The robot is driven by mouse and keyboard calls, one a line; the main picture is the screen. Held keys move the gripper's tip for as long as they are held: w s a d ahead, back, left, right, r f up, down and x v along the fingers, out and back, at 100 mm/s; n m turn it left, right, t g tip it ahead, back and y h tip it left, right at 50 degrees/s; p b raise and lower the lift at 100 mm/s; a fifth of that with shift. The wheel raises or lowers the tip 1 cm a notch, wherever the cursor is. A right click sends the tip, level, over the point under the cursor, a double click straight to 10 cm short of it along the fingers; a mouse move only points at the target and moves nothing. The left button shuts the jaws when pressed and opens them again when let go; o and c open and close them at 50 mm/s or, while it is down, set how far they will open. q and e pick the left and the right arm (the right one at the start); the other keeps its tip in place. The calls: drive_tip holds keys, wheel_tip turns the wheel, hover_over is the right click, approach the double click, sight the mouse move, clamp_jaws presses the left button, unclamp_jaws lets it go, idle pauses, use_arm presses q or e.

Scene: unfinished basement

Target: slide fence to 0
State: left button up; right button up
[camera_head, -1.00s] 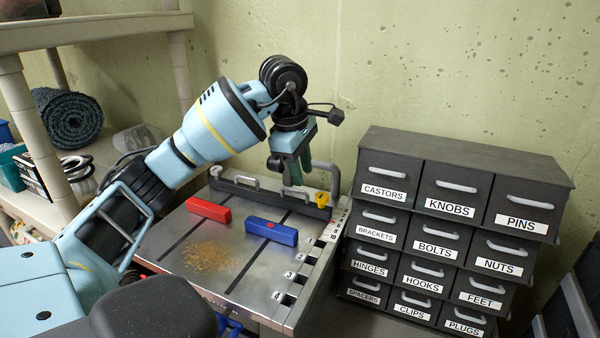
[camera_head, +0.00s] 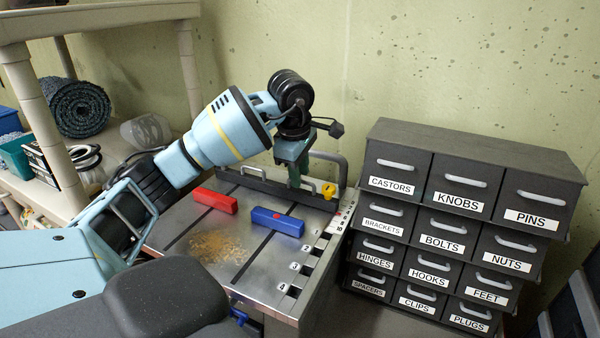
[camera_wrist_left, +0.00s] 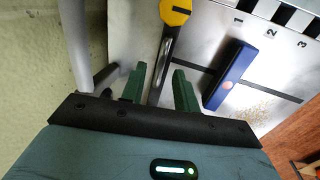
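The fence (camera_head: 265,186) is a long dark bar across the back of the metal table (camera_head: 190,262), with grey handles on it and a yellow knob (camera_head: 329,190) at its right end. It lies behind the numbered slots. My left gripper (camera_head: 294,178) points down at the fence, right of its middle, and hides part of it. In the left wrist view, my gripper's two green fingers (camera_wrist_left: 160,88) are apart, with the fence bar (camera_wrist_left: 166,62) running between them towards the yellow knob (camera_wrist_left: 176,11). Contact cannot be told. My right gripper is not in view.
A red block (camera_head: 215,200) and a blue block (camera_head: 277,221) lie on the table in front of the fence, near sawdust (camera_head: 220,246). A labelled drawer cabinet (camera_head: 462,205) stands to the right. A grey pipe (camera_head: 330,157) rises behind the fence.

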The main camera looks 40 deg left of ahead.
use_arm(q)
drive_tip(key=shift+f, duration=0.3)
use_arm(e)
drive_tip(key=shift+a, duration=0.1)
use_arm(q)
clamp_jaws()
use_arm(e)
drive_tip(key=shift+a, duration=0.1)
